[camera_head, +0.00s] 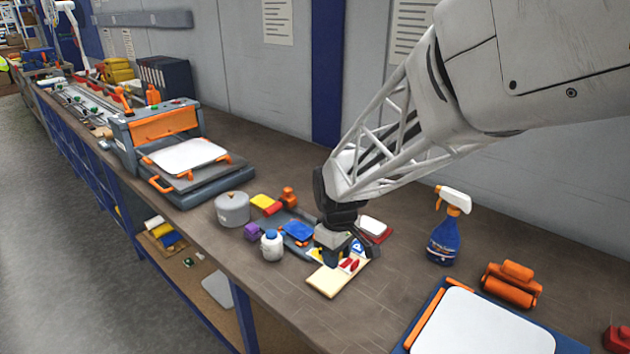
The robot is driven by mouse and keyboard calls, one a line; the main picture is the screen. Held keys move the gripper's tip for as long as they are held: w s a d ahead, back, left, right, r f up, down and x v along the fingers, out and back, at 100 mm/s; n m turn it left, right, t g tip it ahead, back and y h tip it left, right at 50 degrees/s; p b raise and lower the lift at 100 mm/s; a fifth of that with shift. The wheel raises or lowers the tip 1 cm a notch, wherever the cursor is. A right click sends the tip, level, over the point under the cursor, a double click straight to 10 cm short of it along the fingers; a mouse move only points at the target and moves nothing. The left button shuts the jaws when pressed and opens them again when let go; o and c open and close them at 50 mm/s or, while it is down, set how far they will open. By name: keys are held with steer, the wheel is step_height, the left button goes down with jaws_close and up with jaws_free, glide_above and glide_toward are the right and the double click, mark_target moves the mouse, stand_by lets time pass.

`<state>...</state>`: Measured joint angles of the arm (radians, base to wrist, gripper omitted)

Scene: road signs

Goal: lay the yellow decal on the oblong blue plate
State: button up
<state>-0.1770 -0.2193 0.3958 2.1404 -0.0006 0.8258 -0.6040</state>
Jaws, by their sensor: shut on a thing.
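My gripper (336,256) points down over the rear of a cream board (328,284). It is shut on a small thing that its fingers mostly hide. A yellow patch (313,254) shows at its left side and looks like the yellow decal. Red pieces (348,265) lie on the board just right of my fingers, and a small blue sign with a white letter (357,248) is behind them. A blue plate (298,231) lies on a dark tray left of my gripper; its exact outline is too small to tell.
A red-edged white pad (374,229) lies behind right, then a spray bottle (446,230) and an orange roller (512,284). The bench front is clear.

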glide_above(308, 235)
steer(key=shift+f, duration=0.85)
steer(key=shift+f, duration=0.15)
steer(key=shift+f, duration=2.85)
steer(key=shift+f, duration=0.3)
stand_by(0.3)
steer(key=o, duration=1.6)
steer(key=shift+r, duration=0.1)
